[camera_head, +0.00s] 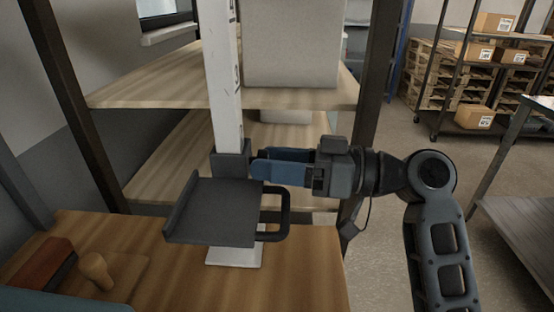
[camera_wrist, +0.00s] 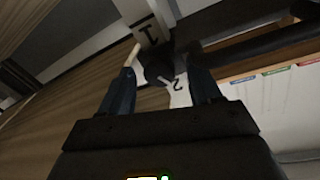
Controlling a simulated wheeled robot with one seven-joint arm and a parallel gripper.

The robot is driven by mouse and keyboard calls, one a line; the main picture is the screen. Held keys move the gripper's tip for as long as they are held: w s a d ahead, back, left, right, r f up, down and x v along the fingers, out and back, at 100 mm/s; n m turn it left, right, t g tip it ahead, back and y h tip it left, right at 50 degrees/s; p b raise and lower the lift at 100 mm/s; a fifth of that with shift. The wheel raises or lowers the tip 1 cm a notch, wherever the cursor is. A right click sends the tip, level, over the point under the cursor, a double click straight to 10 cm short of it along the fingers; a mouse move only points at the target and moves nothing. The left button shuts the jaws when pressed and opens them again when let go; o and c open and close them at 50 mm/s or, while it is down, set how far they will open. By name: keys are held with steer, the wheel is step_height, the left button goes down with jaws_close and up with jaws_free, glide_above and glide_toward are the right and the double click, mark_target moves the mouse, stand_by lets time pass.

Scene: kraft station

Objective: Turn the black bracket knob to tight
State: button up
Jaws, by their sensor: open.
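A black bracket (camera_head: 215,212) with a flat tray and a side handle sits on a white upright post (camera_head: 224,90) with printed marks. Its dark collar (camera_head: 229,163) wraps the post. My gripper (camera_head: 255,164) has blue fingers and reaches in from the right, level with the collar, its tips close beside it. In the wrist view, my gripper (camera_wrist: 163,74) is open, with a finger on each side of a dark knob-like part (camera_wrist: 158,64) in front of the white post (camera_wrist: 179,94). Whether the fingers touch it, and the knob's turn, I cannot tell. The head view hides the knob behind the fingers.
The post's white base (camera_head: 234,257) stands on a wooden worktop (camera_head: 300,275). A wooden stamp-like piece (camera_head: 97,270) and a brown block (camera_head: 42,268) lie at the left. Wooden shelves (camera_head: 150,92) with a pale box (camera_head: 292,45) stand behind. Open floor lies to the right.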

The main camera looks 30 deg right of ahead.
steer(key=c, duration=1)
steer(key=m+p, duration=0.2)
steer(key=p, duration=0.1)
steer(key=shift+r, duration=0.35)
steer(key=shift+c, duration=0.2)
steer(key=m+p, duration=0.2)
steer(key=shift+f+m, duration=0.25)
steer(key=shift+m, duration=0.05)
steer(key=o, duration=1)
steer(key=shift+o, duration=0.2)
steer(key=shift+d, duration=0.1)
